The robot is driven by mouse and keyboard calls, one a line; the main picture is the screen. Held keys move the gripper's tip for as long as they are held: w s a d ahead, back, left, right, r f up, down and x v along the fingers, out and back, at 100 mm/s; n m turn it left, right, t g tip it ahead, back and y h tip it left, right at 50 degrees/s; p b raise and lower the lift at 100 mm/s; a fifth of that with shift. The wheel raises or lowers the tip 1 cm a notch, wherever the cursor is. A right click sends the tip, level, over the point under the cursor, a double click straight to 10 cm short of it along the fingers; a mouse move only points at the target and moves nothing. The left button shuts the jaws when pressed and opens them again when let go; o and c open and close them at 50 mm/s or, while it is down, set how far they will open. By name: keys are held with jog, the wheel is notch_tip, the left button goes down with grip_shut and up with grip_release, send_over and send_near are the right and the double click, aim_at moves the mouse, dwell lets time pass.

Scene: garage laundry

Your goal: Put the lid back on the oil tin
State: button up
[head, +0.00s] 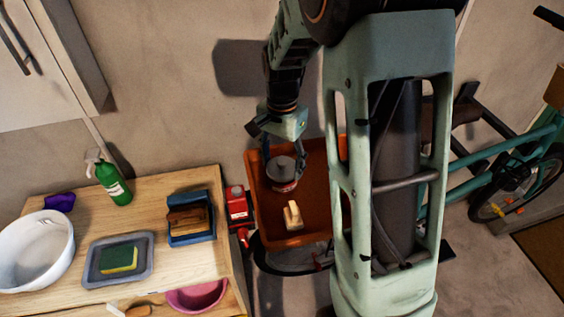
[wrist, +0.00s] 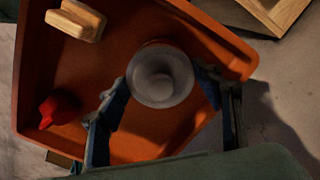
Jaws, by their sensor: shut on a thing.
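The lid (wrist: 160,76) is a round grey disc with a knob in the middle; it also shows in the head view (head: 284,163). My gripper (head: 283,154) is over the orange tray, with its fingers on either side of the lid. In the wrist view my gripper (wrist: 163,84) is shut on the lid at its sides. The oil tin (head: 285,186) shows as a reddish band directly under the lid, inside the tray. The lid hides most of the tin from above. I cannot tell whether the lid touches the tin or sits level on it.
The orange tray (head: 325,197) also holds a pale wooden block-like thing (head: 293,215). A red container (head: 237,205) stands left of the tray. The wooden worktop (head: 150,200) at left bears a green spray bottle (head: 114,185), a white basin (head: 35,262) and a sponge tray (head: 92,272).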

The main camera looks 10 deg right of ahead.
jog(key=o, duration=1.4)
jog(key=shift+o, duration=0.2)
jog(key=shift+r, duration=0.15)
jog(key=shift+r+p, duration=2.6)
jog(key=shift+r, duration=0.8)
grip_shut()
